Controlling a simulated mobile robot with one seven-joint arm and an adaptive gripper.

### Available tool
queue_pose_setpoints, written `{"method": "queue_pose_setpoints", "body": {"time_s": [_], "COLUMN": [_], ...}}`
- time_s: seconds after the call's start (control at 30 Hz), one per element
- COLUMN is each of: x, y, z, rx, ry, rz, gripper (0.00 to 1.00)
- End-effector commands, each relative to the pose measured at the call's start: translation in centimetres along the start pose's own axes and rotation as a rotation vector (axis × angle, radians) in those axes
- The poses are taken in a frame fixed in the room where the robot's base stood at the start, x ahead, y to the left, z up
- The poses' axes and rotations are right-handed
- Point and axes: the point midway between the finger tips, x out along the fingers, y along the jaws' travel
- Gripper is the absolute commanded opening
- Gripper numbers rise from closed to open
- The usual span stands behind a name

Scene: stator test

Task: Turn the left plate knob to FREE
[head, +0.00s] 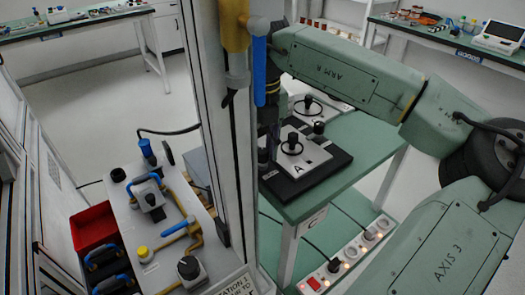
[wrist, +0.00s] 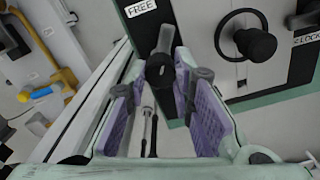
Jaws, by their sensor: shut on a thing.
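In the head view my gripper (head: 268,128) comes down at the left edge of the plate (head: 312,166) marked A. The post partly hides it there, so the knob's angle is not clear in that view.
A round black handle (wrist: 257,44) stands mid-plate, with a second knob (wrist: 305,20) and a LOCK label (wrist: 307,38) at right. A post (head: 222,120) with a blue-handled pipe (head: 259,72) stands close left of my gripper. A valve bench (head: 150,230) is further left.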

Motion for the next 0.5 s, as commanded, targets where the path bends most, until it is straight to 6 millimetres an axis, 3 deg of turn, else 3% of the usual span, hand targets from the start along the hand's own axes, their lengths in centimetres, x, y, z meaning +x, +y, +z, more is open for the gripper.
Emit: {"method": "queue_pose_setpoints", "body": {"time_s": [0.5], "x": [0.04], "y": [-0.07], "z": [-0.01], "rx": [-0.407], "ry": [0.001], "rz": [-0.002], "gripper": [0.00]}}
